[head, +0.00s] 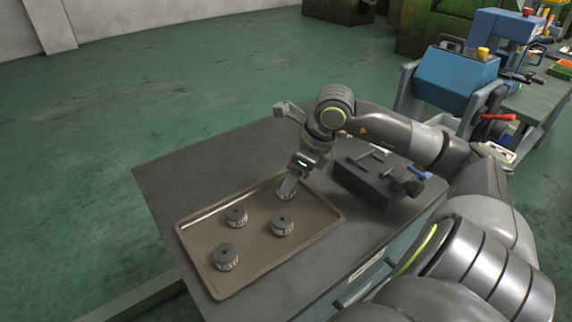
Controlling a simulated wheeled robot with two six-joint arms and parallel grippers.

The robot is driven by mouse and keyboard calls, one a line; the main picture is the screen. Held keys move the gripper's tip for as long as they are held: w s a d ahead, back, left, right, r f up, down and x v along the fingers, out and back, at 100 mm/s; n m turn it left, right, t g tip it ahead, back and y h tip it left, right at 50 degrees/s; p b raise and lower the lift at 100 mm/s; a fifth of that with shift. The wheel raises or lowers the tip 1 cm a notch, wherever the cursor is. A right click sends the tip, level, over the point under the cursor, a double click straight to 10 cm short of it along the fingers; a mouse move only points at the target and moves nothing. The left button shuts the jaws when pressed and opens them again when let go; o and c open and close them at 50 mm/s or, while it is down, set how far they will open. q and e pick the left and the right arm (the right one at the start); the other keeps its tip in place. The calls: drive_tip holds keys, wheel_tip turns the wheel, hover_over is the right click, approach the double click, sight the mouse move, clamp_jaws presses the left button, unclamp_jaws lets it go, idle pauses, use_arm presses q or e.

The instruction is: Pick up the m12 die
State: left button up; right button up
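Several short, round grey dies with dark tops and a centre hole are at a shallow brown tray (215,285) on the dark table. One die (236,216) is at the left, one (282,224) in the middle and one (226,257) near the front. A further die (286,194) is at the back, partly hidden by my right gripper. The markings on their sides are too small to read, so I cannot tell which is the m12 die. My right gripper (287,187) points down at the back die; its finger gap is not clear. My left gripper is out of view.
A dark block-shaped fixture with a handle (378,178) stands on the table right of the tray. A blue machine (455,80) stands behind at the right. The table (185,180) left of the tray is bare, and green floor lies beyond.

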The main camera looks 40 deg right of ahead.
drive_tip(key=shift+x, duration=1.65)
drive_tip(key=shift+a, duration=0.1)
